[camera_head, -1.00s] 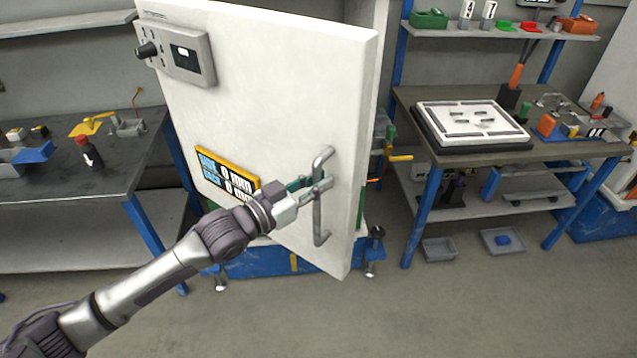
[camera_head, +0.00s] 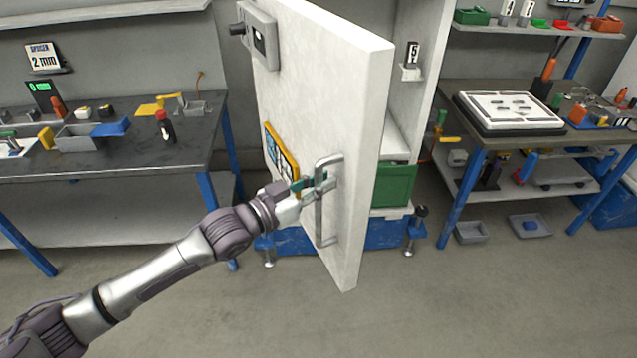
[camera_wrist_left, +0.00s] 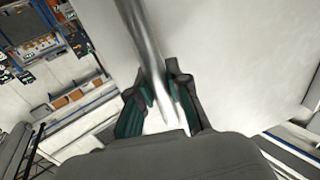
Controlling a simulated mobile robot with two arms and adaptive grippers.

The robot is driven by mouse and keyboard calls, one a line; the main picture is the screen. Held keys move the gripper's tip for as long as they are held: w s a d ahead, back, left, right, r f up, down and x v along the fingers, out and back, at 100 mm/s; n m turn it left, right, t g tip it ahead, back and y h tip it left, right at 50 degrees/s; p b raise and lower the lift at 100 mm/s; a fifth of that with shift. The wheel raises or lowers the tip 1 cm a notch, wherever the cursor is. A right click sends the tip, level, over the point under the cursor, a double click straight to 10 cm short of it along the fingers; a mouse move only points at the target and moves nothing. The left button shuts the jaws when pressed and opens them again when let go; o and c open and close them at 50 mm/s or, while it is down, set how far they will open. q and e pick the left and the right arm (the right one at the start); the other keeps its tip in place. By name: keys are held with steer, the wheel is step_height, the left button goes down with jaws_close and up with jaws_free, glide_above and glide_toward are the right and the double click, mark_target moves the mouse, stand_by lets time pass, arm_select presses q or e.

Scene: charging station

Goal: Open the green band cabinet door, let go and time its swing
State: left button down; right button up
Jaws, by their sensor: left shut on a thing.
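The white cabinet door (camera_head: 335,85) stands partly open in the head view, its thick edge turned toward me. Its vertical metal bar handle (camera_head: 320,215) is on the face near the free edge. My left gripper (camera_head: 318,183) is shut on the handle; the left wrist view shows the bar (camera_wrist_left: 145,45) between its two fingers (camera_wrist_left: 160,98). Behind the door the cabinet interior shows, with a green bin (camera_head: 394,185) low inside. I cannot make out a green band on the door. My right gripper is not in view.
A grey control box (camera_head: 258,38) and a yellow-framed display (camera_head: 280,155) are on the door face. A workbench (camera_head: 190,150) with tools stands at the left, another bench (camera_head: 470,88) at the right. Grey trays (camera_head: 472,232) lie on the floor. The floor in front is clear.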

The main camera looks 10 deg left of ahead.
arm_select(q)
steer(key=shift+s, duration=0.1)
steer(key=shift+f, duration=0.1)
steer(key=c, duration=1.1)
jaws_free()
